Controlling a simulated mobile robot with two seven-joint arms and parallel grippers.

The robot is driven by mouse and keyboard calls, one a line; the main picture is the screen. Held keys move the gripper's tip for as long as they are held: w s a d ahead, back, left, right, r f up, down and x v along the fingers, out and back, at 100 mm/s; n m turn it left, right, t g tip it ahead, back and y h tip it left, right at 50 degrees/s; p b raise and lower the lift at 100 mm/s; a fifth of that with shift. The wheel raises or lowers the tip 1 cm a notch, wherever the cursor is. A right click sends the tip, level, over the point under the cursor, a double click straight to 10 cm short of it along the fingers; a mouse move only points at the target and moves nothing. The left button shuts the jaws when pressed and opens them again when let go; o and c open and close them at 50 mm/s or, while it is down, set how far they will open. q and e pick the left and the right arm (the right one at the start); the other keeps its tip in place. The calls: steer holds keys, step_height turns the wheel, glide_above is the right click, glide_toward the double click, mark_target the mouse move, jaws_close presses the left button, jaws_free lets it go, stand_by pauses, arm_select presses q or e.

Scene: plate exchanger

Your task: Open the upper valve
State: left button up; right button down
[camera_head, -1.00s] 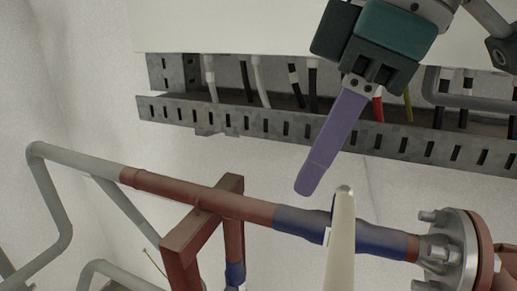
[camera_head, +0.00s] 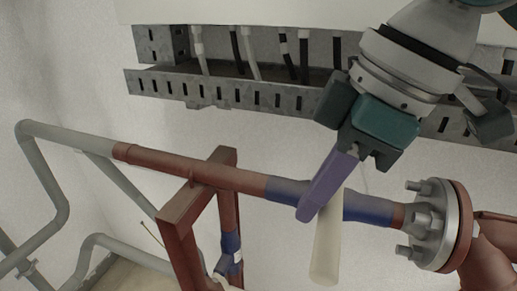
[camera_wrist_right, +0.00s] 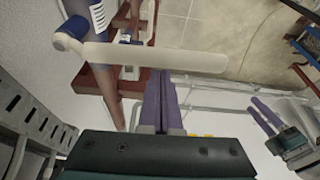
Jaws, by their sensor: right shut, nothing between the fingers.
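The upper valve has a blue body (camera_head: 368,207) on the upper pipe and a long cream lever (camera_head: 326,250). In the head view the lever hangs down across the pipe toward me, its upper end hidden by my finger. My right gripper (camera_head: 308,212) is shut and empty, its purple fingers just left of the lever's upper part. In the right wrist view the lever (camera_wrist_right: 165,58) lies across the tips of the shut fingers; I cannot tell whether they touch. My left gripper (camera_wrist_right: 268,117) shows small at the right there, its finger gap unclear.
A bolted flange (camera_head: 437,222) stands right of the valve. A red frame (camera_head: 190,205) supports the pipe on the left, with a second blue valve (camera_head: 231,246) below. A slotted cable tray (camera_head: 225,92) runs along the wall above. The wall between tray and pipe is clear.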

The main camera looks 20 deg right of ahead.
arm_select(q)
steer(key=shift+r, duration=0.1)
steer(key=shift+r+p, duration=0.35)
steer(key=shift+p, duration=0.1)
arm_select(e)
steer(key=shift+s+d+n, duration=0.2)
steer(key=shift+d+n, duration=0.05)
steer(key=shift+n, duration=0.05)
